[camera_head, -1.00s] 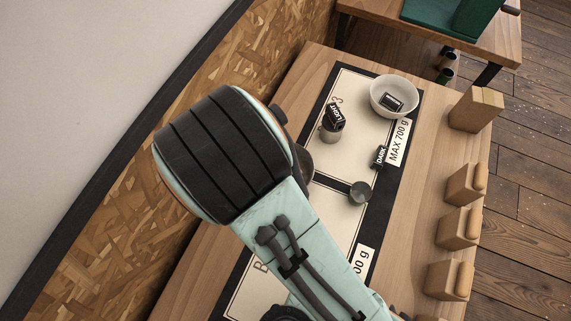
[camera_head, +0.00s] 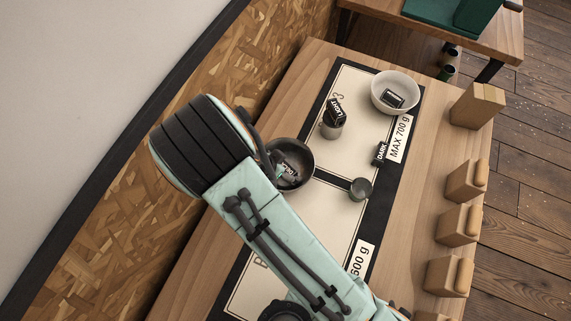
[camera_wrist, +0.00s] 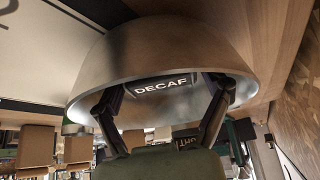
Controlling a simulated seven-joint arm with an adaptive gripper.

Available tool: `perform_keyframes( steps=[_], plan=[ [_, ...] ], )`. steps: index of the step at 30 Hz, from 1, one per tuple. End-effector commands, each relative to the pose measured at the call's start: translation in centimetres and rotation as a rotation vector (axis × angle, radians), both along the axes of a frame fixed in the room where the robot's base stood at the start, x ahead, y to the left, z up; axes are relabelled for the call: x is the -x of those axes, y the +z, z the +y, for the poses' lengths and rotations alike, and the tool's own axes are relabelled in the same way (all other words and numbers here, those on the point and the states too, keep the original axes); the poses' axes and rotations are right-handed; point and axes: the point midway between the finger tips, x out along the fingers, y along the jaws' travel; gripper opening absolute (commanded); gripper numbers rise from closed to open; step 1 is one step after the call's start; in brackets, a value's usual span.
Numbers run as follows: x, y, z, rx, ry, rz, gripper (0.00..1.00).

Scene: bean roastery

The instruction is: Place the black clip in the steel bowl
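The steel bowl (camera_head: 306,155) stands on the mat's left edge. A black clip labelled DECAF (camera_head: 291,171) is inside it. In the wrist view the bowl (camera_wrist: 180,45) fills the upper middle, and the clip (camera_wrist: 162,85) shows between my fingers. My gripper (camera_wrist: 166,88) is open, its two fingertips apart on either side of the clip; whether they touch it is hard to tell. In the head view the gripper is at the bowl's left side, partly hidden by my arm.
Another black labelled piece, LIGHT (camera_head: 334,111), sits on a steel cup (camera_head: 331,132). DARK (camera_head: 381,153) lies on the mat. A pale bowl (camera_head: 376,99) holds a third. A small grey cup (camera_head: 360,189) stands nearby.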

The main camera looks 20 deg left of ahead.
Motion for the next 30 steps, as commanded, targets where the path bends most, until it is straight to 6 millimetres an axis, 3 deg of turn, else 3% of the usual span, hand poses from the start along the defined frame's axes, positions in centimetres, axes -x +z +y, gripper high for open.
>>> perform_keyframes(
  steps=[8,21,30],
  plan=[
    [0.3,0.8,0.1,-0.001,0.001,0.001,0.78],
    [4.5,8.8,2.0,-0.005,0.004,-0.001,0.78],
    [5.6,10.7,2.4,0.0,0.001,0.001,0.78]
  ],
)
